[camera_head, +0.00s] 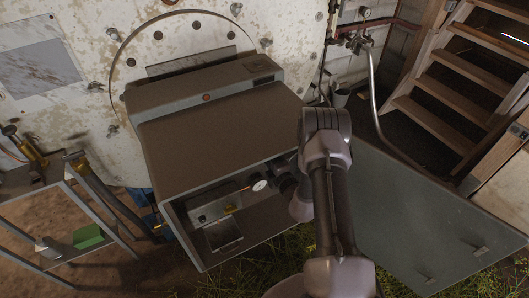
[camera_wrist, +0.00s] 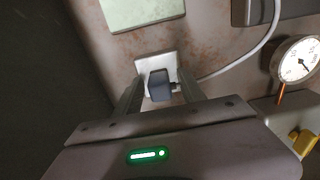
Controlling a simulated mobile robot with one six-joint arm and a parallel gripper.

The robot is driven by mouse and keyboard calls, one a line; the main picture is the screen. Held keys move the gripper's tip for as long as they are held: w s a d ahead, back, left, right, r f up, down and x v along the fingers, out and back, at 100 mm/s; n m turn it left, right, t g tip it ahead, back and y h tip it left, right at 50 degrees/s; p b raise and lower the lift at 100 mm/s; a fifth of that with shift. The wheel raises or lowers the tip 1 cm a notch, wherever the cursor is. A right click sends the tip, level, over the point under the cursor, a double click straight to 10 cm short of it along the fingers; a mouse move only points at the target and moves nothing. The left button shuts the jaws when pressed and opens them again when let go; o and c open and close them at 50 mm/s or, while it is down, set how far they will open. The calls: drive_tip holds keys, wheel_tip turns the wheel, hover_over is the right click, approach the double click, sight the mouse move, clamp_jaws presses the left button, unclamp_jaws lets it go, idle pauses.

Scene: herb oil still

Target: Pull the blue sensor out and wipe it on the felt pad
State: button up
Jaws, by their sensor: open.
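The blue sensor (camera_wrist: 158,86) is a small dark blue-grey block on a pale square plate (camera_wrist: 143,66) inside the cabinet, with a pale cable beside it. My gripper (camera_wrist: 160,92) is open, with one finger on each side of the sensor; I cannot tell whether either finger touches it. A pale green flat panel (camera_wrist: 142,12) shows at the top of the wrist view. I cannot tell which of these, if either, is the felt pad. My arm hides the sensor in the head view.
The brown cabinet (camera_head: 205,133) has an open front, with its grey door (camera_head: 425,225) swung right. A round dial gauge (camera_wrist: 298,60) and a yellow fitting (camera_wrist: 303,141) are close at my gripper's right. A metal shelf rack (camera_head: 62,262) stands left. Wooden stairs (camera_head: 450,75) are far right.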

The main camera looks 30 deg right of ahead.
idle(0.4)
clamp_jaws()
drive_tip(key=shift+s, duration=0.15)
idle(1.2)
drive_tip(key=shift+s+d, duration=0.1)
drive_tip(key=shift+s, duration=2.75)
